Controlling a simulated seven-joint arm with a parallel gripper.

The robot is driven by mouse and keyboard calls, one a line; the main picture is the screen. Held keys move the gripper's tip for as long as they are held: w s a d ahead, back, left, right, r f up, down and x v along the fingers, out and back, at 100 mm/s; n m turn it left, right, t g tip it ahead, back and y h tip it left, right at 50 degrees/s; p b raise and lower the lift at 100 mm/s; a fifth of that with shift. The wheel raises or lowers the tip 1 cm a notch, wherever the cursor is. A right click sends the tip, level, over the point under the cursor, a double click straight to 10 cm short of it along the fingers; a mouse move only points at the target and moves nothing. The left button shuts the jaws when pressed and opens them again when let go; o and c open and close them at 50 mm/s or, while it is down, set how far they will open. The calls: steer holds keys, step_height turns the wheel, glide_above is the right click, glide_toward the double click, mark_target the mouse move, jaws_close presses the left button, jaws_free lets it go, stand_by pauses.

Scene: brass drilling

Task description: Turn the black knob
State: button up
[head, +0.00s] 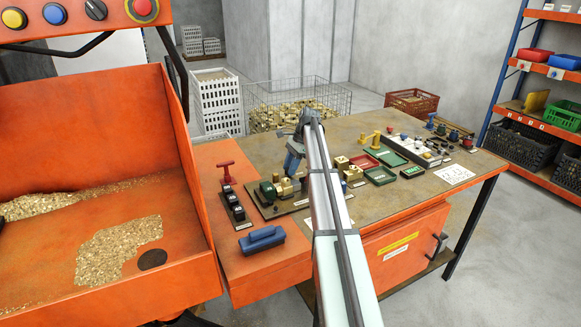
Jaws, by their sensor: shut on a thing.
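My gripper (291,174) points down at the brass fixture (286,188) on the left part of the workbench. The fixture sits on a dark base plate (290,205) and has a green round part (268,191) at its left. My fingers are shut on a small part at the fixture, which appears to be the black knob. The fingers hide most of it, so its angle cannot be told. My arm crosses the picture and covers part of the bench right of the fixture.
A red T-handle (227,173) and a black switch block (235,207) stand close left of the fixture. A blue brush-like block (262,239) lies in front. Green trays (380,176) and a white panel (405,149) lie to the right. An orange chip bin (90,120) fills the left.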

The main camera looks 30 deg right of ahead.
steer(key=n, duration=0.1)
steer(key=n+g, duration=0.1)
steer(key=n, duration=0.1)
steer(key=shift+w+n, duration=0.2)
steer(key=shift+n, duration=0.1)
steer(key=shift+n+g+h, duration=0.4)
steer(key=shift+n+g, duration=0.4)
steer(key=shift+n, duration=1)
steer(key=o, duration=1)
steer(key=shift+o, duration=0.2)
steer(key=shift+r, duration=0.1)
